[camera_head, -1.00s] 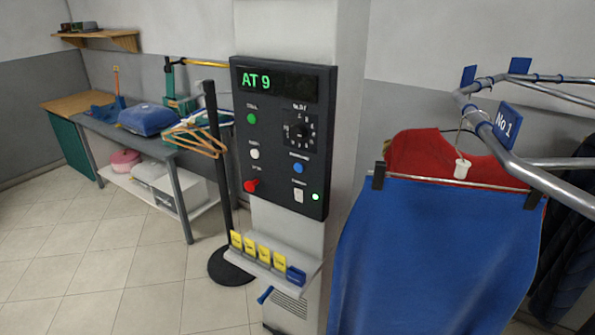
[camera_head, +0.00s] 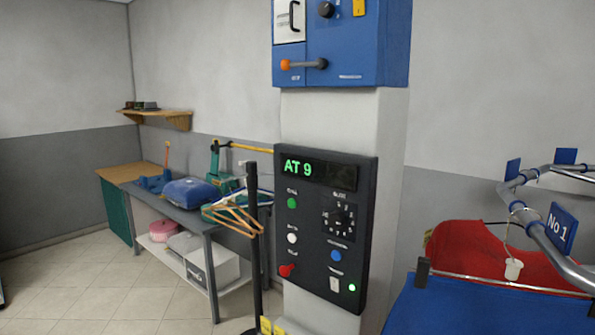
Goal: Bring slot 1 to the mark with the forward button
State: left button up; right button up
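The dark control panel (camera_head: 318,262) is on the front of a white column. Its display (camera_head: 318,171) reads "AT 9" in green. On the right are a round dial (camera_head: 339,216), a blue button (camera_head: 336,256), a white switch (camera_head: 335,284) and a lit green lamp (camera_head: 352,287). The button labels are too small to read. A blue tag "No 1" (camera_head: 561,229) hangs on the conveyor rail (camera_head: 560,262) at the right. Neither gripper is in view.
A blue electrical box (camera_head: 345,45) with an orange-tipped lever sits above the panel. A black post (camera_head: 253,240) stands just left of the column. A table (camera_head: 212,237) with a folded blue item is further left.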

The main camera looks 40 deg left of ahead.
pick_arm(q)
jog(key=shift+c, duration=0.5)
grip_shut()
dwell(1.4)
